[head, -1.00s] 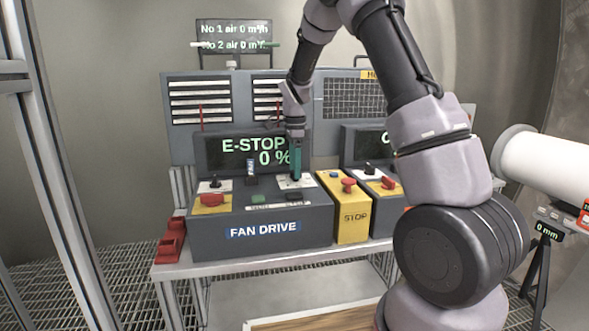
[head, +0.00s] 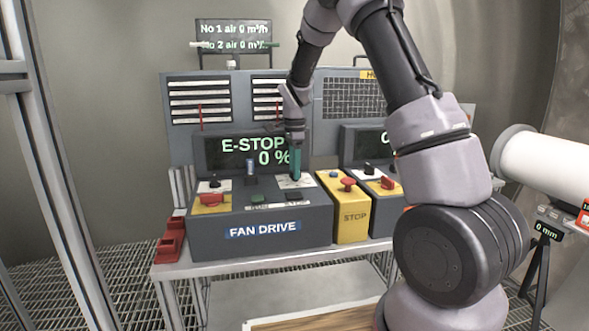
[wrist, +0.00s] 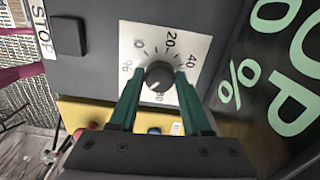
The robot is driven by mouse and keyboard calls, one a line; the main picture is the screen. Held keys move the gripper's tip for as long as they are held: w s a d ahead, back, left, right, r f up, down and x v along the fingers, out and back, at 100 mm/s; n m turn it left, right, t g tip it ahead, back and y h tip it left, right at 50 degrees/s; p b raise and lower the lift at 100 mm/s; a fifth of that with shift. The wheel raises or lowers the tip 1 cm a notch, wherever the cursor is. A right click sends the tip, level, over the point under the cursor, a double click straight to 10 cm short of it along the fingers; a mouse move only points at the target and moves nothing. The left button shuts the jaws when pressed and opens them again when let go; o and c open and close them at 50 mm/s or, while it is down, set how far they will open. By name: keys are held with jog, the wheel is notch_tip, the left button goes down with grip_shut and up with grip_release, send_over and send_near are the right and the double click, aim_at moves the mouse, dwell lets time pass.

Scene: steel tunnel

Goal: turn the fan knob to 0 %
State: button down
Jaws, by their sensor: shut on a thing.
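The fan drive box (head: 285,237) stands on the bench, and its display (head: 257,151) reads E-STOP and 0 %. The fan knob (wrist: 158,75) is a round dark knob on a white dial plate (wrist: 185,42) with a 0, 20, 40 scale. My gripper (wrist: 158,79) has its two green fingers shut on the knob, one on each side. A pale mark shows on the knob, but I cannot tell exactly where it points. In the head view my gripper (head: 296,178) reaches down to the dial plate at the box's right, and the fingers hide the knob.
A yellow STOP box (head: 352,217) with a red button stands just right of the fan box. A second control box (head: 384,225) is beyond it. On the fan box's left are a red switch (head: 212,199) and a black knob (head: 214,183). Red blocks (head: 171,242) lie at the left edge.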

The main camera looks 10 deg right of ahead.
jog(key=n, duration=0.6)
jog(key=shift+n, duration=0.3)
jog(key=n, duration=0.6)
jog(key=shift+s+d, duration=0.1)
jog(key=n, duration=0.6)
jog(key=shift+d+n, duration=0.1)
jog(key=shift+n, duration=0.3)
jog(key=n, duration=0.6)
jog(key=shift+n, duration=0.3)
jog(key=shift+c, duration=1.8)
grip_release()
